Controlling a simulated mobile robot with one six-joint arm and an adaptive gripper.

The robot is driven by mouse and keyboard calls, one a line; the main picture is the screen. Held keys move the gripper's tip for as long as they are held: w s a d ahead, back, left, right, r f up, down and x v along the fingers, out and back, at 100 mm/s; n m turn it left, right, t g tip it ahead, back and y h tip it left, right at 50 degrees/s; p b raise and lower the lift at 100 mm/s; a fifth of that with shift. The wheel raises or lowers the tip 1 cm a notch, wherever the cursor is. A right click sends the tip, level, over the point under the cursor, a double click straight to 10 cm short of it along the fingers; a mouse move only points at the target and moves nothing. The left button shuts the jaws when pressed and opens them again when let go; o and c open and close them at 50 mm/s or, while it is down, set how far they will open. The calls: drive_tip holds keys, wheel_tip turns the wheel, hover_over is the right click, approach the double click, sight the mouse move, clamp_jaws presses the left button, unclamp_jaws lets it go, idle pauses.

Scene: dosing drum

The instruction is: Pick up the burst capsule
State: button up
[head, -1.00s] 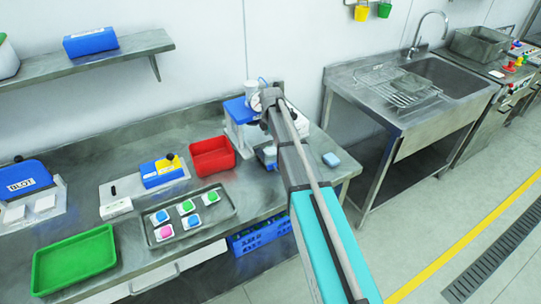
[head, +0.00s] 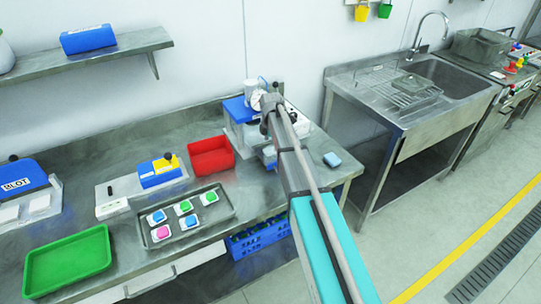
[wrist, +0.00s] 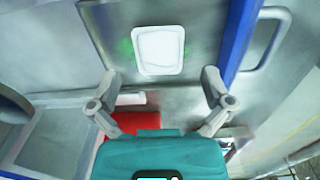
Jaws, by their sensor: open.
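In the wrist view, a white rounded-square capsule (wrist: 159,49) lies on a grey metal plate, with green smears on the plate at its left and right. It looks like the burst capsule. My gripper (wrist: 160,77) is open, with one finger to each side below the capsule in the picture. The fingers look apart from it, and nothing is between them. In the head view, my arm reaches to the blue-and-white machine (head: 240,110) at the back of the bench. My arm hides the fingers and that capsule there.
A blue upright (wrist: 238,40) stands close right of the capsule in the wrist view. On the bench are a red bin (head: 211,158), a metal tray (head: 208,226) with several coloured capsules, a green tray (head: 68,263) and a light-blue block (head: 332,160).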

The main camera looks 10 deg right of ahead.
drive_tip(key=shift+f+b, duration=0.95)
drive_tip(key=shift+f, duration=0.25)
drive_tip(key=c, duration=0.8)
